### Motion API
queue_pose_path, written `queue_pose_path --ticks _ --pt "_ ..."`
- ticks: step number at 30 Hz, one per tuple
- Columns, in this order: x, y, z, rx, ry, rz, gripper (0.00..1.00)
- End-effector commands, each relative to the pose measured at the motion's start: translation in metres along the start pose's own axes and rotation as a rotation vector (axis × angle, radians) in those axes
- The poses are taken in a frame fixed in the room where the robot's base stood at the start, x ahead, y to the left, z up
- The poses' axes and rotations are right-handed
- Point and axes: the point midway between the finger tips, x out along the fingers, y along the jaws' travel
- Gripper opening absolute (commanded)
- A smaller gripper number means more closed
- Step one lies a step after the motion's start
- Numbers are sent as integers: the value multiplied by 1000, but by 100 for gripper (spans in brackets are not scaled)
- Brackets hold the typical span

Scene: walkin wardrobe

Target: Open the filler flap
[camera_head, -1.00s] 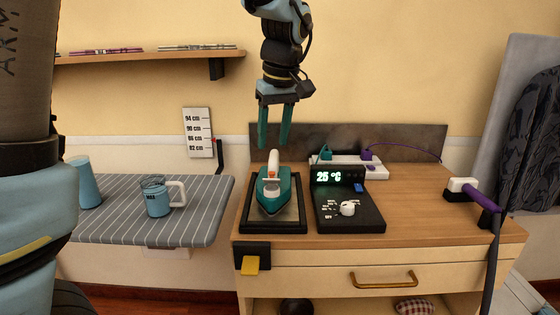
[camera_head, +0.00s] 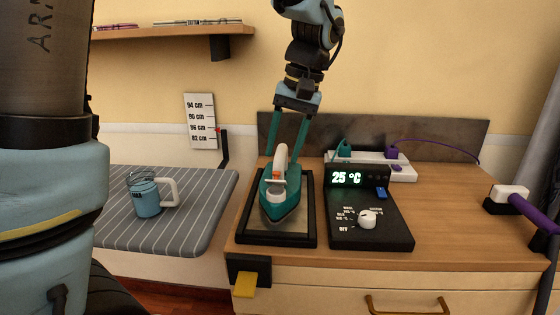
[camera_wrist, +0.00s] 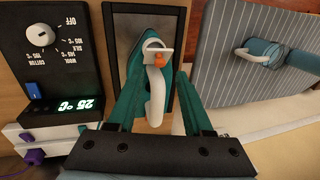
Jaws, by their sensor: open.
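A teal iron (camera_head: 280,208) sits on a black-framed rest on the wooden top. It also shows in the wrist view (camera_wrist: 154,35). Its white handle (camera_head: 280,163) rises at the back. A pale round part (camera_head: 275,195), apparently the filler flap, lies on top near the front, with an orange bit behind it; it looks closed, though this is hard to tell. My gripper (camera_head: 283,152) is open and empty, above and behind the iron, fingers pointing down. In the wrist view my gripper's fingers (camera_wrist: 160,75) stand on either side of the handle; I cannot tell whether they touch it.
A black control panel (camera_head: 395,232) with a white knob (camera_head: 367,219) and a 25 °C display stands right of the iron. A power strip (camera_head: 370,162) lies behind it. A blue measuring jug (camera_head: 146,198) stands on the striped ironing board (camera_head: 205,222) at left.

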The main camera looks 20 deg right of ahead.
Motion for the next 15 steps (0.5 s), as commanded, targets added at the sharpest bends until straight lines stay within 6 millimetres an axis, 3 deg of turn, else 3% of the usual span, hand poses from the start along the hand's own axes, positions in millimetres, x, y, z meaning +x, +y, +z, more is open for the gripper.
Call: queue_pose_path --ticks 6,15 --pt "29 0 0 0 -2 0 51" --pt "38 0 0 -1 0 1 51"
